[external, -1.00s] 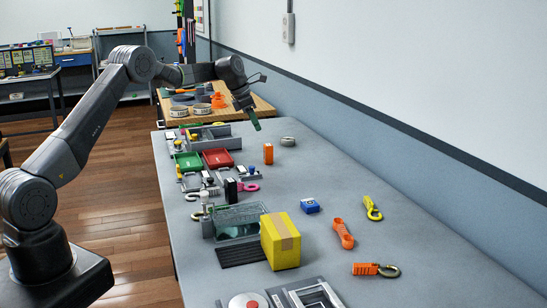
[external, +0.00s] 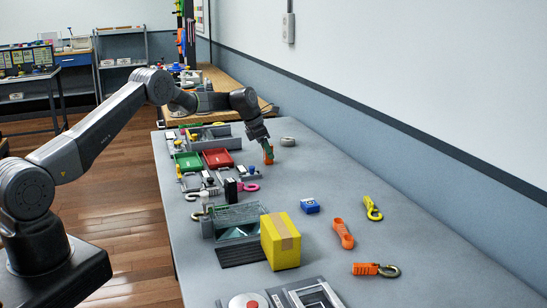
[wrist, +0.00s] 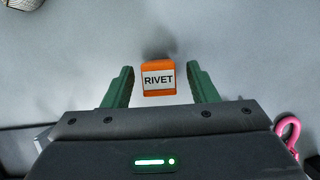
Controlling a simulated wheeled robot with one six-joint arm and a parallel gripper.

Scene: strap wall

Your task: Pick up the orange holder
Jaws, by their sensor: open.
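The orange holder (wrist: 158,93) is a small upright block with a white label reading RIVET in the wrist view. In the external view the orange holder (external: 269,158) stands on the grey table, partly hidden by my gripper. My gripper (wrist: 159,70) is open, with one green finger on each side of the holder and a visible gap on both sides. In the external view my gripper (external: 266,151) points down at the holder from above.
A grey tape roll (external: 288,141) lies just behind the holder. A pink hook (wrist: 288,131) is close to the right in the wrist view. The table toward the wall is clear.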

